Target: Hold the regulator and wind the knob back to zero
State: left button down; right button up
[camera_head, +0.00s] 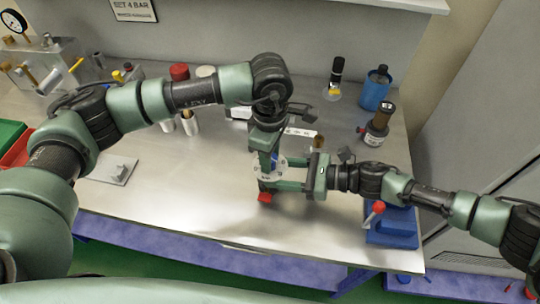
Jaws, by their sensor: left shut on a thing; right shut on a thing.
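The regulator (265,197) is near the front middle of the steel bench, between my two grippers. Parts of it show: a red piece low at the front, a pale round face and a bit of blue. My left gripper (268,158) comes down from above and is shut at its top, where a blue part, seemingly the knob (275,159), shows between the fingers. My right gripper (279,173) reaches in level from the right, its two fingers spread around the regulator's body. The fingers hide most of the regulator and knob, so the knob's setting cannot be seen.
A blue stand with a red-topped lever (385,226) sits below my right arm. A dark-capped bottle (376,128), a blue cup (375,93) and a flat grey plate (109,168) are on the bench. A gauge unit (40,62) stands back left. The bench front left of centre is clear.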

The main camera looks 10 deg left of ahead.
pick_arm(q)
jog(key=n, duration=0.5)
pick_arm(e)
jog(key=shift+s+d+f, duration=0.1)
jog(key=shift+d+f, duration=0.05)
jog(key=shift+f, duration=0.3)
pick_arm(q)
jog(key=n, duration=0.5)
jog(key=shift+n, duration=0.5)
jog(key=c, duration=1)
grip_release()
notch_tip(320, 180, up, 12)
jog(key=shift+s, duration=0.1)
